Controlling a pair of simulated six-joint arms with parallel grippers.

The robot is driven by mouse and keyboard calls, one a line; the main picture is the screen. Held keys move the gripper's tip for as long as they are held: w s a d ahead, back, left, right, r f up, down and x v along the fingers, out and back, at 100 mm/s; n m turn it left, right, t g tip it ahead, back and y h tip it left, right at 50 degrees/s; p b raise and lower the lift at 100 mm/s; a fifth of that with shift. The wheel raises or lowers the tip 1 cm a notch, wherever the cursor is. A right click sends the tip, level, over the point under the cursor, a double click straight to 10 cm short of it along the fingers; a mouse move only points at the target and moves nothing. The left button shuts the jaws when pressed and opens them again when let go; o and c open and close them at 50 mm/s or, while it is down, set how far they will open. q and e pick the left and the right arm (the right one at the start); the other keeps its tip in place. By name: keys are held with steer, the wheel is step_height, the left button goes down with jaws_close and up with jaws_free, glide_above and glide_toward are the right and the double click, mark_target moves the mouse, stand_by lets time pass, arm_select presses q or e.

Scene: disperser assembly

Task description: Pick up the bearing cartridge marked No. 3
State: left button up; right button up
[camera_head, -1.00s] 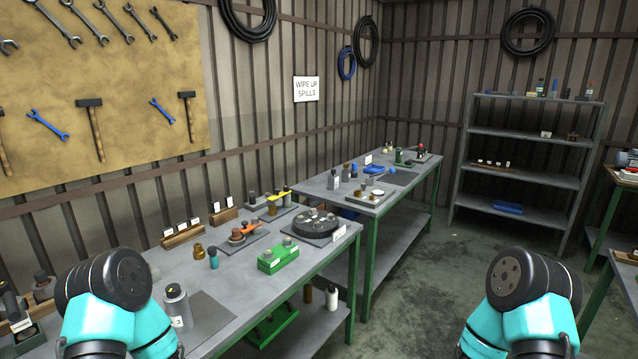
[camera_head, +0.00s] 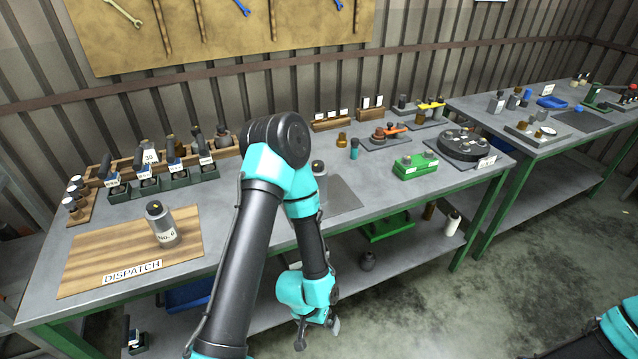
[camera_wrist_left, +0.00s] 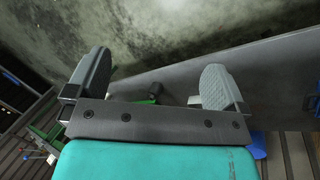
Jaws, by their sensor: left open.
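A grey cylindrical cartridge with a dark top (camera_head: 320,171) stands upright on the near table (camera_head: 375,230), beside a dark mat. My left arm partly covers it, and its label is hidden now. Another grey cartridge, labelled No. 6 (camera_head: 163,224), stands on the wooden DISPATCH board (camera_head: 100,250). My left gripper (camera_head: 318,335) hangs low in front of the table, well below and apart from both cartridges. In the left wrist view its two fingers (camera_wrist_left: 153,85) are spread with nothing between them. My right gripper is out of view.
A green rack of labelled pieces (camera_head: 165,185) stands behind the board. A green block (camera_head: 415,167) and a round black fixture (camera_head: 465,146) are to the right. The table's front edge and lower shelf (camera_head: 400,245) lie close to my left gripper.

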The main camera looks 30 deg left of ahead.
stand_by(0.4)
arm_select(q)
steer(key=w+r+n, duration=0.2)
steer(key=w+r, duration=0.3)
steer(key=w, duration=0.6)
steer(key=n+y, duration=0.8)
steer(key=n, duration=0.4)
glide_toward(319, 163)
steer(key=v, duration=0.6)
steer(key=shift+s+f, duration=0.1)
steer(key=shift+f, duration=0.1)
steer(key=x, duration=1.2)
steer(key=shift+f, duration=0.1)
